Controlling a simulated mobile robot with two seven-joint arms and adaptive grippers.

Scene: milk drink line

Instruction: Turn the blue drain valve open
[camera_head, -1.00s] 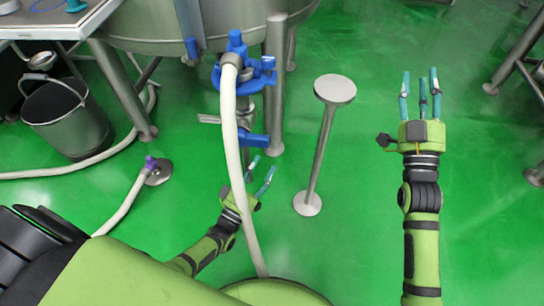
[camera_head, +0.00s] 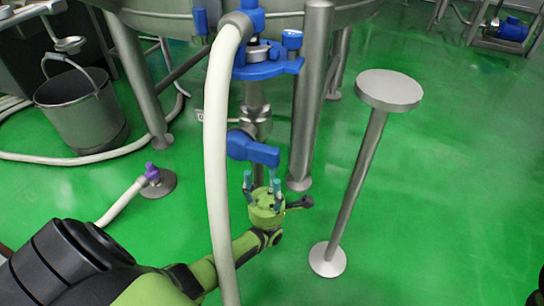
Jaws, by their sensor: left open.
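The blue drain valve handle (camera_head: 254,150) sits on the steel pipe below the tank (camera_head: 350,14) and points to the right, slightly downward. My left gripper (camera_head: 262,182) is open, with its teal fingers pointing up just below the handle in the picture. A small gap shows between the fingertips and the handle, and I cannot tell the depth between them. Nothing is between the fingers. The white hose passes in front of my left forearm and hides part of it. My right gripper is out of view.
A steel stand with a round top (camera_head: 389,90) is to the right, and a tank leg (camera_head: 309,100) stands behind. A bucket (camera_head: 82,112) is at left. Green floor is clear at right.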

